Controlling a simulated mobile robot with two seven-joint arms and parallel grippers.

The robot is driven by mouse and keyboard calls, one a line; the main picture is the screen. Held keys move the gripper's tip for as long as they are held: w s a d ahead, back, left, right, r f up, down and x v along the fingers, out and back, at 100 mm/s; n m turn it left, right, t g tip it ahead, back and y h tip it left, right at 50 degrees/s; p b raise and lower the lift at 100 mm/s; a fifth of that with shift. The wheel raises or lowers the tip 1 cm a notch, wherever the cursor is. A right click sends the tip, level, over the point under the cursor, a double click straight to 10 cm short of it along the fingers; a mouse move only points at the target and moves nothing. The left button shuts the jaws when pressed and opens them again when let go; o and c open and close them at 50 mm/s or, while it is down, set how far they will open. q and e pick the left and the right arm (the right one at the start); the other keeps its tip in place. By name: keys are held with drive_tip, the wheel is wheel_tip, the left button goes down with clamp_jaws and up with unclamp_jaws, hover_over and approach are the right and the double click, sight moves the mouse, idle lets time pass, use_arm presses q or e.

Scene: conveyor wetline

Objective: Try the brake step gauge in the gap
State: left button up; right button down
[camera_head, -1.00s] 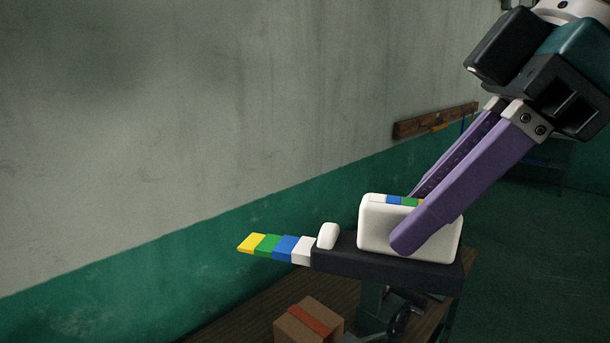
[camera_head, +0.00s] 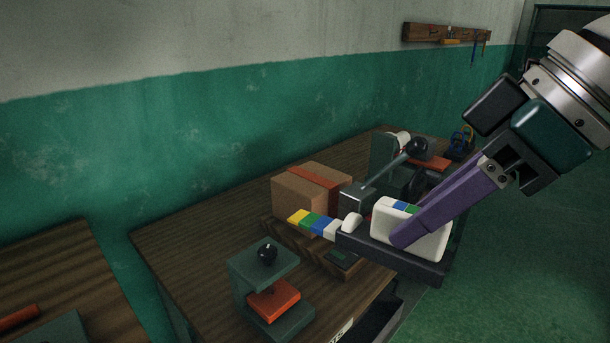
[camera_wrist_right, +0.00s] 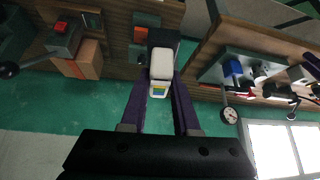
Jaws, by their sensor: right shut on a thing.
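The brake step gauge (camera_head: 412,228) has a white body on a dark base and a stepped tongue of yellow, green, blue and white sections pointing left. My right gripper (camera_head: 404,238) is shut on its white body and holds it above the bench. In the right wrist view the gauge's white body (camera_wrist_right: 161,66) sits between the purple fingers (camera_wrist_right: 160,84). A grey-green C-shaped stand (camera_head: 252,268) with a black knob on top and an orange block inside stands left of and below the tongue. I cannot tell which opening is the task's gap. My left gripper is not in view.
A cardboard box (camera_head: 300,190) with an orange strip sits on the wooden bench (camera_head: 190,235) behind the tongue. A lever device with a black ball (camera_head: 417,146) stands behind the gauge. Another bench (camera_head: 75,265) is at left. The bench's left part is clear.

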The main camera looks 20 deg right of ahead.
wheel_tip(320, 180, down, 28)
drive_tip(key=d+m+h+b, duration=0.1)
drive_tip(key=d+b, duration=0.1)
drive_tip(key=b, duration=1.9)
drive_tip(key=shift+t, duration=0.4)
drive_tip(key=w, duration=0.1)
drive_tip(key=w+a, duration=0.1)
drive_tip(key=w, duration=0.1)
drive_tip(key=w+a, duration=0.1)
drive_tip(key=w, duration=0.1)
drive_tip(key=shift+a+b, duration=0.15)
drive_tip(key=shift+b, duration=0.2)
drive_tip(key=shift+r, duration=0.1)
drive_tip(key=shift+p, duration=0.55)
drive_tip(key=shift+w+a+p, duration=0.35)
drive_tip(key=shift+w+p, duration=0.05)
drive_tip(key=shift+w, duration=0.5)
